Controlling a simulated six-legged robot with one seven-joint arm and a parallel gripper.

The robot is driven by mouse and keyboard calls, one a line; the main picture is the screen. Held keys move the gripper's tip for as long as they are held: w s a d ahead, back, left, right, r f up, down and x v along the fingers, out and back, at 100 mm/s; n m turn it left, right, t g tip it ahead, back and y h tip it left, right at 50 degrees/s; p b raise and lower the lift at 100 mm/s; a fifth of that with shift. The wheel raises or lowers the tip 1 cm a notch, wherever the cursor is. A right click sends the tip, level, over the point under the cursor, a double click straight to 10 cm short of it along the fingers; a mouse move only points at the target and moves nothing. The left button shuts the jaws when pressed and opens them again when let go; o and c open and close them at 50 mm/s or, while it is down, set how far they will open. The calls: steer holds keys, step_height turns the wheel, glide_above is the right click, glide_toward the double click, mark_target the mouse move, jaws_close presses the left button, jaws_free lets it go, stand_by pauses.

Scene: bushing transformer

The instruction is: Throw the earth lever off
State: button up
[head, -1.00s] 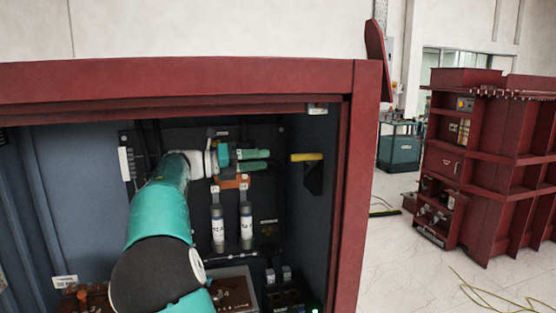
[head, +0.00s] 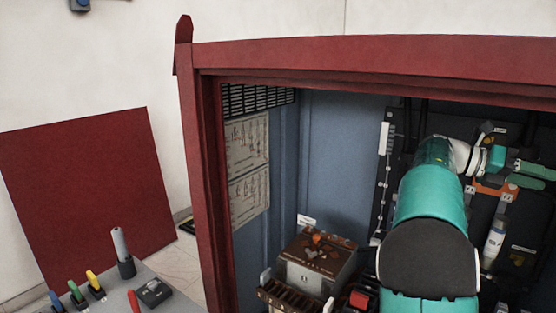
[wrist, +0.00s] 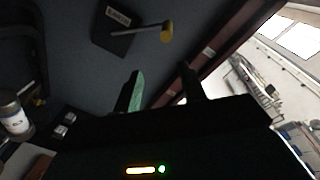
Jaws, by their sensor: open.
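A yellow-ended lever (wrist: 166,31) sticks out from a black plate (wrist: 117,32) on the cabinet's side wall in the wrist view; I take it to be the earth lever. The lever is out of the head view. My gripper (wrist: 160,76) is open and empty, its two fingers apart, with the lever beyond the fingertips and not touched. In the head view my gripper (head: 530,177) shows green fingers pointing right, in front of the dark back panel near an orange bracket (head: 490,188).
The red cabinet frame (head: 209,180) surrounds the opening. A brown-topped box (head: 318,254) stands low inside. Outside left is a grey surface with coloured-handled tools (head: 95,282) and a red panel (head: 88,190).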

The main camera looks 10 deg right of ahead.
steer(key=s+a+f+m+t+y, duration=0.1)
steer(key=a+f+m+t+y, duration=0.25)
steer(key=a+f+t, duration=0.45)
steer(key=s+a+f+m+t+y, duration=0.15)
steer(key=a+f+m+t, duration=0.3)
steer(key=a, duration=0.85)
steer(key=s+a+f+m+t+y, duration=0.1)
steer(key=s+a+f+m+y, duration=0.1)
steer(key=a, duration=0.6)
steer(key=s+a+f+m+t+y, duration=0.2)
steer(key=s+a+f+m, duration=0.1)
steer(key=a, duration=0.6)
steer(key=s+a+f+m+t+y, duration=0.1)
steer(key=s+a+f+m+y, duration=0.2)
steer(key=a, duration=0.6)
steer(key=shift+a+f+m, duration=0.15)
steer(key=shift+f+m, duration=0.55)
steer(key=shift+m, duration=0.5)
steer(key=shift+t, duration=0.25)
steer(key=shift+c, duration=0.5)
